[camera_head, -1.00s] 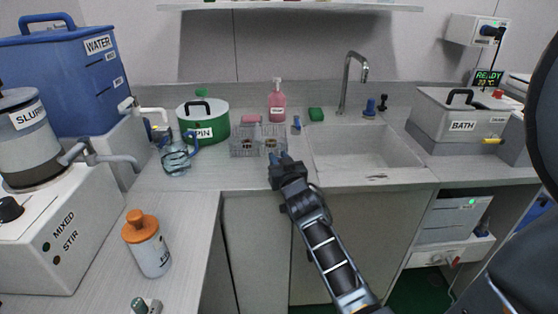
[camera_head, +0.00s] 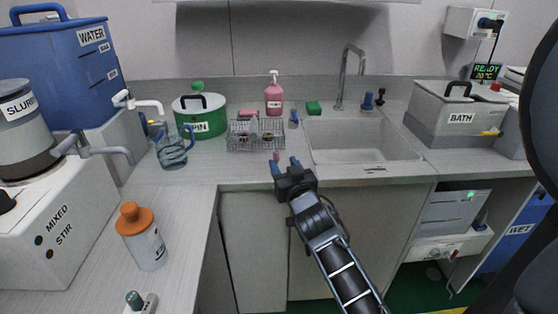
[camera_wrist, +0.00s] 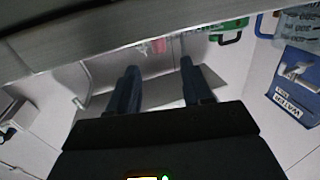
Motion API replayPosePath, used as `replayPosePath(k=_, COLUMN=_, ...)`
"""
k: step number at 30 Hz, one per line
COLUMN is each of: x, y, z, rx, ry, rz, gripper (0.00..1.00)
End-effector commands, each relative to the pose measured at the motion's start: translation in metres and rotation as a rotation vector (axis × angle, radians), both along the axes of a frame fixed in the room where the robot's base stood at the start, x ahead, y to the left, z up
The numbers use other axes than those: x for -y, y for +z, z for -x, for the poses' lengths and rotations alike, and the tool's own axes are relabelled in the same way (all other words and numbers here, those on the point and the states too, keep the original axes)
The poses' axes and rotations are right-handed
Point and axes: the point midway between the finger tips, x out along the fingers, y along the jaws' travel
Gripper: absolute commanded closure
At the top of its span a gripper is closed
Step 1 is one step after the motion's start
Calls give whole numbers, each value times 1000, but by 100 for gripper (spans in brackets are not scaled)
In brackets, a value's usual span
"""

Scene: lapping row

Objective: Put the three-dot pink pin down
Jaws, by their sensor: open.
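A small pink piece (camera_head: 276,156) shows just beyond the left fingertip in the head view, over the counter's front part. It looks like the pink pin, but its dots are too small to read. Whether it touches the finger or stands on the counter I cannot tell. My gripper (camera_head: 285,164) is open, with its two blue fingers apart and nothing visible between them, near the counter's front edge. In the wrist view the open fingers (camera_wrist: 160,82) also show clear space between them. A blurred pink patch (camera_wrist: 158,46) lies beyond them; I cannot tell what it is.
A wire rack (camera_head: 256,134) stands behind my gripper, with a pink soap bottle (camera_head: 273,95) behind it. The sink (camera_head: 362,142) is to the right. A glass jug (camera_head: 172,148) and green pot (camera_head: 202,117) stand left.

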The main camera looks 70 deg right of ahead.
Motion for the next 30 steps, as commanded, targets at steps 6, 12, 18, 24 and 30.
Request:
replayPosePath(k=6, x=-26, y=-1, z=20, rx=-1, ry=-1, rz=-1, gripper=50)
replayPosePath(k=12, x=-35, y=0, z=25, rx=0, ry=0, rz=0, gripper=50)
replayPosePath(k=18, x=-41, y=-2, z=25, rx=-2, ry=11, rz=-3, gripper=50)
replayPosePath(k=24, x=-117, y=-23, z=22, rx=-40, ry=159, rz=-35, gripper=50)
replayPosePath(k=30, x=-231, y=-37, z=47, rx=-96, ry=401, rz=-76, gripper=50)
